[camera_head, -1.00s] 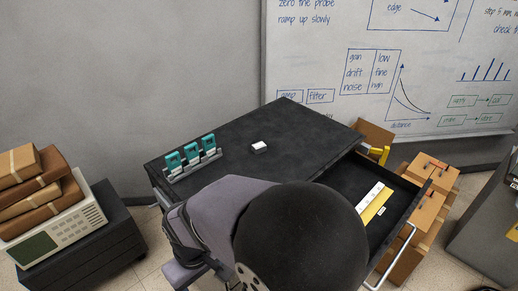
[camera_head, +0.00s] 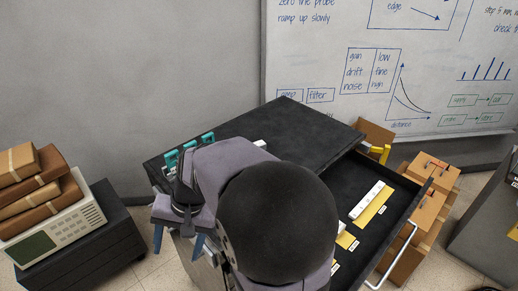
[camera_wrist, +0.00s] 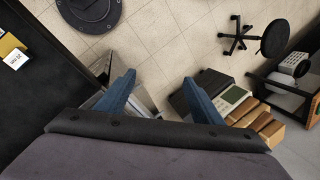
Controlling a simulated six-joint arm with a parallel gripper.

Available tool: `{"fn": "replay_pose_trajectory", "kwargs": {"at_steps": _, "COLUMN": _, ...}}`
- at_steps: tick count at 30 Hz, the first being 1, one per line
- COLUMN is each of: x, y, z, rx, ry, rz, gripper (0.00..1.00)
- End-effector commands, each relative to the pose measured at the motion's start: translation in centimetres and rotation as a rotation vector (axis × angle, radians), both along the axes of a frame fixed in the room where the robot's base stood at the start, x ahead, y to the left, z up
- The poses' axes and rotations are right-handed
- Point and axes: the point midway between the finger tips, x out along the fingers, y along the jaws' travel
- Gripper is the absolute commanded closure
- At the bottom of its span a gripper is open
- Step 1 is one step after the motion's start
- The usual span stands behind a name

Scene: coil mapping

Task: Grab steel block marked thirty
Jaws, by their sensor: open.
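My gripper (camera_head: 178,242) is open and empty. It hangs off the near left side of the black cabinet, and its blue fingers also show in the wrist view (camera_wrist: 160,78) over the floor. No block marked thirty can be made out. The open drawer (camera_head: 398,226) holds a pale bar (camera_head: 367,199) beside a yellow strip (camera_head: 374,208), with a small white label. Nearer is a second yellow piece (camera_head: 346,239) and more labels, too small to read. Part of the drawer is hidden behind my arm. A yellow piece (camera_wrist: 9,44) with a label shows in the wrist view.
The black cabinet top (camera_head: 300,130) is mostly bare. Teal clamps (camera_head: 171,160) stand at its left end, partly hidden by my arm. A small white object (camera_head: 260,143) lies behind my arm.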

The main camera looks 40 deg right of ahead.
Motion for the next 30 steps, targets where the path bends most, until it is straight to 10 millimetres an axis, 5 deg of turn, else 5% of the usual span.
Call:
{"fn": "replay_pose_trajectory", "kwargs": {"at_steps": 5, "x": 8.0, "y": -5.1, "z": -0.2, "rx": 0.253, "ry": -0.031, "rz": -0.547, "gripper": 0.39}}
{"fn": "replay_pose_trajectory", "kwargs": {"at_steps": 8, "x": 12.6, "y": -10.6, "z": 0.0, "rx": 0.431, "ry": -0.063, "rz": -0.890, "gripper": 0.39}}
{"fn": "replay_pose_trajectory", "kwargs": {"at_steps": 13, "x": 17.5, "y": -23.5, "z": 0.3, "rx": 0.768, "ry": -0.141, "rz": -1.446, "gripper": 0.39}}
{"fn": "replay_pose_trajectory", "kwargs": {"at_steps": 18, "x": 17.3, "y": -37.0, "z": 0.1, "rx": 1.110, "ry": -0.240, "rz": -1.876, "gripper": 0.39}}
{"fn": "replay_pose_trajectory", "kwargs": {"at_steps": 22, "x": 15.3, "y": -44.5, "z": -0.2, "rx": 1.318, "ry": -0.309, "rz": -2.078, "gripper": 0.39}}
{"fn": "replay_pose_trajectory", "kwargs": {"at_steps": 24, "x": 14.5, "y": -46.7, "z": -0.8, "rx": 1.390, "ry": -0.328, "rz": -2.137, "gripper": 0.39}}
{"fn": "replay_pose_trajectory", "kwargs": {"at_steps": 30, "x": 14.8, "y": -46.0, "z": -4.4, "rx": 1.377, "ry": -0.323, "rz": -2.121, "gripper": 0.39}}
